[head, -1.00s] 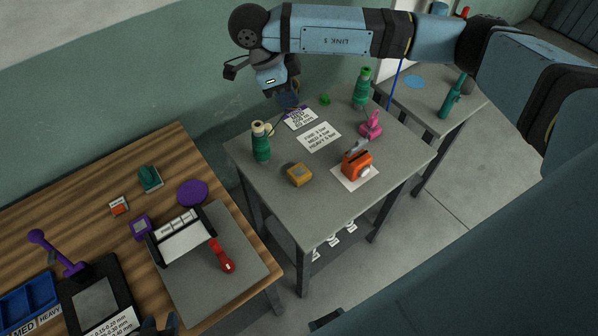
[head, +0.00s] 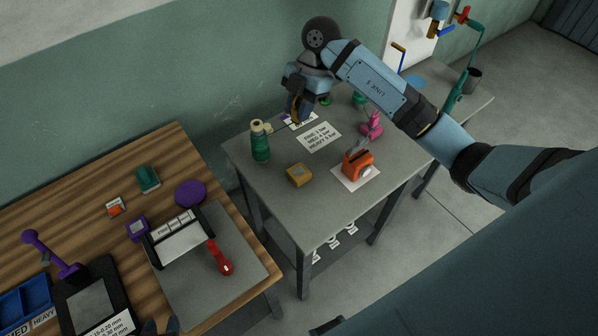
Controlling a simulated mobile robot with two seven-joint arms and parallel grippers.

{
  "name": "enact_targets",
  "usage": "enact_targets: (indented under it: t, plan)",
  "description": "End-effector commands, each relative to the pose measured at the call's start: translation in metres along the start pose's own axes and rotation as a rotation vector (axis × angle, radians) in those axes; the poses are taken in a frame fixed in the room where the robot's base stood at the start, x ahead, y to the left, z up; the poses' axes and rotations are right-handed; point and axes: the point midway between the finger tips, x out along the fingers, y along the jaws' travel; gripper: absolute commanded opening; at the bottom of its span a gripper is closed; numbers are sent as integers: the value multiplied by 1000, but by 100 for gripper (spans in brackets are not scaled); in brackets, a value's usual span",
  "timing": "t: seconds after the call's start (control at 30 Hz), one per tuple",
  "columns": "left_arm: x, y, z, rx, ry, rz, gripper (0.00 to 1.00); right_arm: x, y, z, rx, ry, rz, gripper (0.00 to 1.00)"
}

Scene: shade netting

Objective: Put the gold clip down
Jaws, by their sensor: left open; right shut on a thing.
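My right gripper (head: 297,113) points down over the back left part of the grey table (head: 255,185). It is shut on a small gold-brown piece (head: 296,103), which looks like the gold clip and is mostly hidden by the fingers. The gripper is just above or at a white printed card (head: 303,121); I cannot tell whether the clip touches it. My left gripper (head: 160,328) shows only as dark tips at the bottom edge, open, by the wooden bench.
A green spool (head: 260,142) stands left of the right gripper. A larger card (head: 318,136), a mustard block (head: 299,174), an orange tool (head: 357,164) and a pink tool (head: 371,125) are on the table. The wooden bench (head: 95,180) is at left.

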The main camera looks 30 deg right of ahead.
Motion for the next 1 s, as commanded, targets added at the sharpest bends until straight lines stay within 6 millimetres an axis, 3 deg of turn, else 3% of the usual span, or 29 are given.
enact_targets:
  t: [0.27,0.73,1.0]
  plan:
    - [0,0,0,0,0,1,43,14,-2,9,178,1,71,0]
    - [-7,-4,-11,3,5,-9,43,124,-3,53,180,2,70,0]
    - [-8,-4,-11,2,2,-11,43,155,-2,67,176,-1,73,0]
